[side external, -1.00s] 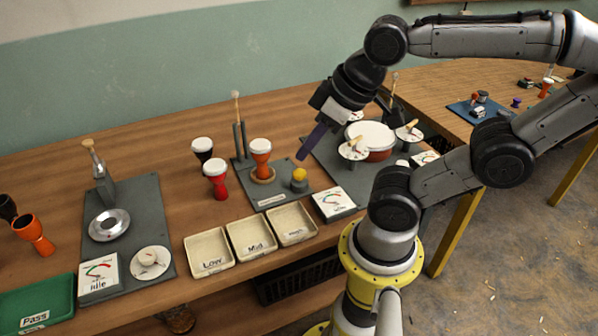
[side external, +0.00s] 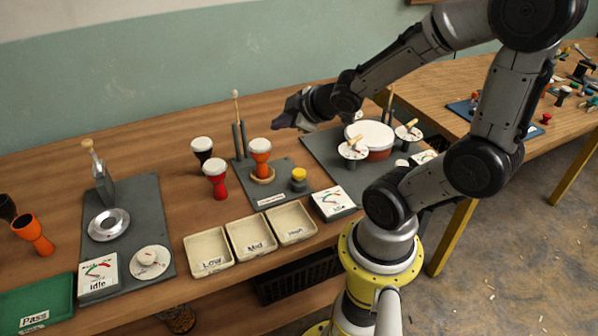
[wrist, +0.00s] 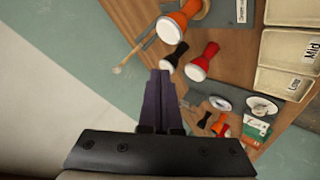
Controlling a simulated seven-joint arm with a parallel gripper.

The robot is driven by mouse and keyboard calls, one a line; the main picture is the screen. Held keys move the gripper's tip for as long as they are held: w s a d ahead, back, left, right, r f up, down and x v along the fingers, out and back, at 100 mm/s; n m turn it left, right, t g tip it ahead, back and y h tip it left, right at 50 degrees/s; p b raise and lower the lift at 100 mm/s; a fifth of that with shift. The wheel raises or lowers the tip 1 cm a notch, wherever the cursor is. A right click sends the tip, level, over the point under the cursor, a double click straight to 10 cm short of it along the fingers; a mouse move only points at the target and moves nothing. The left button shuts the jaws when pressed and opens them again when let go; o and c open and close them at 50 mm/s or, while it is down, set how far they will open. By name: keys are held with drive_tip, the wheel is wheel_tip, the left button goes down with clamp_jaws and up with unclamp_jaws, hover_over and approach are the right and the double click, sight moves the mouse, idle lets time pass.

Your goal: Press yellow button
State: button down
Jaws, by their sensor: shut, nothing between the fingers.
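The yellow button (side external: 299,174) sits on a short dark cylinder on a grey board, right of an orange goblet drum (side external: 260,160) standing in a wooden ring. Its top is clear and nothing touches it. My gripper (side external: 279,123) is raised behind and above the button, pointing left, well apart from it. In the wrist view, its purple fingers (wrist: 163,85) are together and empty. I cannot make out the button in the wrist view.
A red drum (side external: 216,186) and a black drum (side external: 202,149) stand left of the board. An upright mallet stand (side external: 239,140) rises behind the ring. Cream trays (side external: 209,251) lie in front. A large drum setup (side external: 370,140) stands at right.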

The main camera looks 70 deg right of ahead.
drive_tip(key=m+g, duration=0.2)
hover_over(303, 174)
wheel_tip(303, 174, down, 4)
drive_tip(key=f, duration=0.1)
drive_tip(key=shift+r+h, duration=0.25)
drive_tip(key=shift+h, duration=0.25)
drive_tip(key=shift+f, duration=0.1)
drive_tip(key=shift+f, duration=4.3)
drive_tip(key=shift+f, duration=0.15)
drive_tip(key=shift+f, duration=0.25)
